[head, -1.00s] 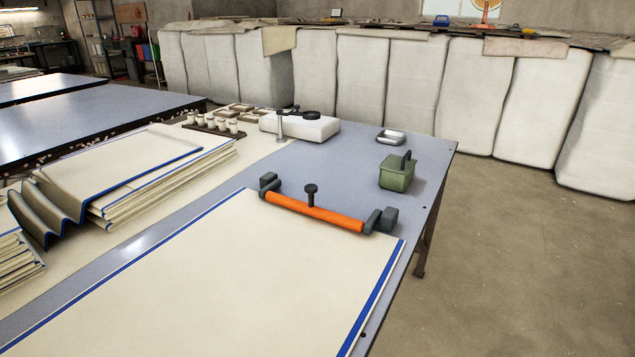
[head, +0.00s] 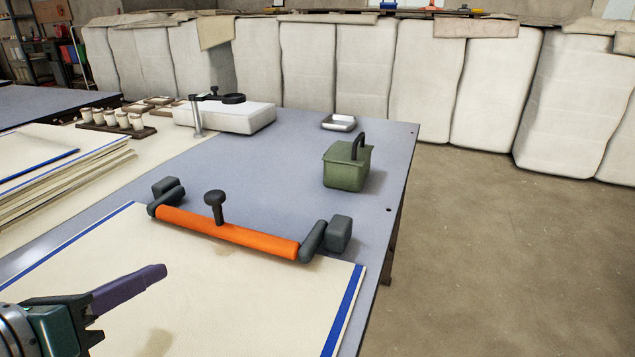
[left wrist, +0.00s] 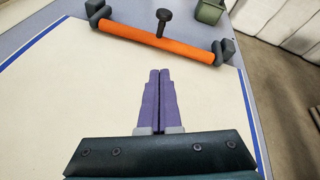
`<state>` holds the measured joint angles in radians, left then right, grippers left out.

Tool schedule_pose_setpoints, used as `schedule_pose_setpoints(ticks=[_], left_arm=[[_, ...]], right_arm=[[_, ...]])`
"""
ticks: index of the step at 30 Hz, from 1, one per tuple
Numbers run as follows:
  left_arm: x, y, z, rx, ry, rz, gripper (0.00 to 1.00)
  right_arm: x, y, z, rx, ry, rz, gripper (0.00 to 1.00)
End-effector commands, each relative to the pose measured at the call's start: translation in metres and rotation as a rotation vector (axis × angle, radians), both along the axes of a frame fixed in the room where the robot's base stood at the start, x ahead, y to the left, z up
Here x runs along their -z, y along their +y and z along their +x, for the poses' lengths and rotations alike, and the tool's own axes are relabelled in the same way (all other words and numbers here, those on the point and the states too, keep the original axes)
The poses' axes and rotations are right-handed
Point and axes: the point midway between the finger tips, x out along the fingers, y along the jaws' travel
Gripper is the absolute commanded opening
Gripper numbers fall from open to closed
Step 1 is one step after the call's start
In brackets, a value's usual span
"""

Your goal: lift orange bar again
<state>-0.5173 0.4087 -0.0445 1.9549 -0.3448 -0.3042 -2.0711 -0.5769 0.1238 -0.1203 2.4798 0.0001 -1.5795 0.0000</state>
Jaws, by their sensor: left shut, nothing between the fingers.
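The orange bar (head: 226,232) lies across the far end of a cream cloth (head: 170,260) with blue edge stripes. Dark grey arms and blocks hold its two ends, and a black knob (head: 215,200) stands up by its middle. The bar also shows at the top of the left wrist view (left wrist: 158,39). My left gripper (head: 158,272) has purple fingers and is above the cloth, on the near side of the bar and apart from it. In the left wrist view its fingers (left wrist: 160,74) are together and empty, pointing toward the bar. My right gripper is out of view.
A green box with a dark handle (head: 347,165) stands on the table (head: 290,150) beyond the bar. A small metal tray (head: 339,122), a white block (head: 235,117) and several small cups (head: 110,119) are farther back. Stacked cloths (head: 60,175) lie at left. Floor is open at right.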

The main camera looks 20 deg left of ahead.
Motion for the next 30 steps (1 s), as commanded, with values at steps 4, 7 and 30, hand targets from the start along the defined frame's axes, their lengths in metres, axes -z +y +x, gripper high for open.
schedule_pose_setpoints(ticks=[4,7,30], left_arm=[[0.002,0.000,0.002,0.050,-0.020,0.073,0.00],[0.001,0.000,0.002,0.054,-0.021,0.079,0.00],[0.038,-0.001,0.084,0.049,-0.023,0.074,0.00]], right_arm=[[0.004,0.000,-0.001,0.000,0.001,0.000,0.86],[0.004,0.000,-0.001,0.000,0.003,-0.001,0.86],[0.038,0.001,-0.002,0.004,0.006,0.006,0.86]])
